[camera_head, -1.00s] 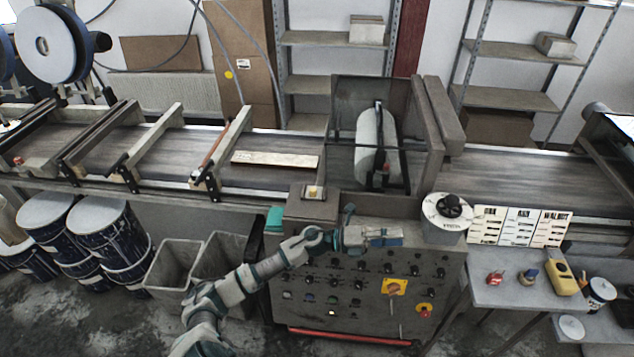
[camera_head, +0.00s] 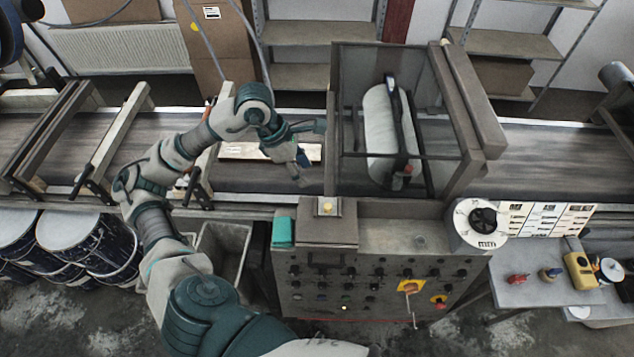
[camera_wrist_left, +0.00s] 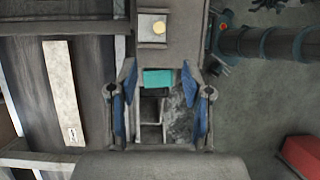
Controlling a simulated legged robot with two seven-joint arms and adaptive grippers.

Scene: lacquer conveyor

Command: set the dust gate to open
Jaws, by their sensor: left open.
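My left gripper (camera_head: 303,160) hangs above the conveyor, beside the pale board (camera_head: 240,151) and left of the clear-sided roller housing. In the left wrist view my left gripper (camera_wrist_left: 160,100) has its blue-padded fingers spread, with nothing between them. Behind that gap show a teal block (camera_wrist_left: 158,78) and open grey bins (camera_wrist_left: 150,132), lower down and apart from the fingers. No part is readable as the dust gate, so I cannot tell its position. My arm covers part of the crossbar left of the board. My right gripper is not seen.
The control cabinet (camera_head: 345,225) has many knobs and a yellow switch (camera_head: 410,286). The roller housing (camera_head: 340,105) stands close to the right of my left gripper. A white round dial unit (camera_head: 463,228) and a side table (camera_head: 525,290) are farther right.

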